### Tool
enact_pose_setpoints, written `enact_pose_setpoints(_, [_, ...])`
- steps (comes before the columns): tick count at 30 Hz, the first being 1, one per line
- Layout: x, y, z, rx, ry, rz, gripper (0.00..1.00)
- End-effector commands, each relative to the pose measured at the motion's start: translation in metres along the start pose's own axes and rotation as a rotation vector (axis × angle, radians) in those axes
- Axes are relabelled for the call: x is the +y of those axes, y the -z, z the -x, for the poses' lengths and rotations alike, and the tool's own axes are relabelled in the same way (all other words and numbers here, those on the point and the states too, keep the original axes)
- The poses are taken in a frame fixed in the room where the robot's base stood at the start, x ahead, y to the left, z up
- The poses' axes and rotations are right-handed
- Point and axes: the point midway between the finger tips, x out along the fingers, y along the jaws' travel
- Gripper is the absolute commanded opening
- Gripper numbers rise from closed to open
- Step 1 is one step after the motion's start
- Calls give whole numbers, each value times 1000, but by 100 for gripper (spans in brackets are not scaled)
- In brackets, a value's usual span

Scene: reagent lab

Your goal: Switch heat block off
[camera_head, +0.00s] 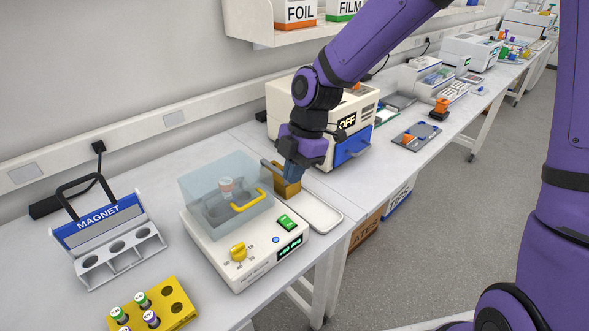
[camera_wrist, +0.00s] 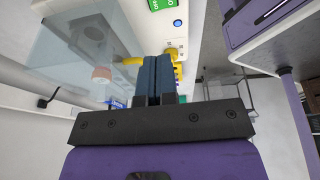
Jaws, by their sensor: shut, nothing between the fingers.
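The heat block (camera_head: 245,262) is a cream box with a clear lid (camera_head: 225,185), a yellow handle (camera_head: 250,201), a yellow knob (camera_head: 238,251), a blue button (camera_head: 276,239) and a green switch (camera_head: 286,222). Its lit display (camera_head: 289,247) is too small to read surely. A tube with a pinkish cap sits under the lid. My gripper (camera_head: 290,172) is shut and empty, above and behind the green switch, apart from it. In the wrist view the blue fingers (camera_wrist: 158,75) are together, with the green switch (camera_wrist: 162,4) at the top edge.
A white tray (camera_head: 318,214) with a brown block (camera_head: 288,188) stands right of the heat block. A machine marked OFF (camera_head: 350,140) stands behind my gripper. A magnet rack (camera_head: 110,240) and yellow tube rack (camera_head: 165,303) are on the left.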

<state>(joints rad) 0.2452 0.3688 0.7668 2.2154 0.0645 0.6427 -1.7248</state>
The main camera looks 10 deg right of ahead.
Motion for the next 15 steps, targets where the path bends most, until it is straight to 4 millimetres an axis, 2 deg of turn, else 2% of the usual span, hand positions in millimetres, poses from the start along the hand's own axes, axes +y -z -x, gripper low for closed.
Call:
enact_pose_setpoints(1, [-1,1,-12,3,6,2,0])
enact_pose_setpoints(6, [-1,1,-43,2,6,2,0])
enact_pose_setpoints(15, [1,-6,-88,1,3,1,0])
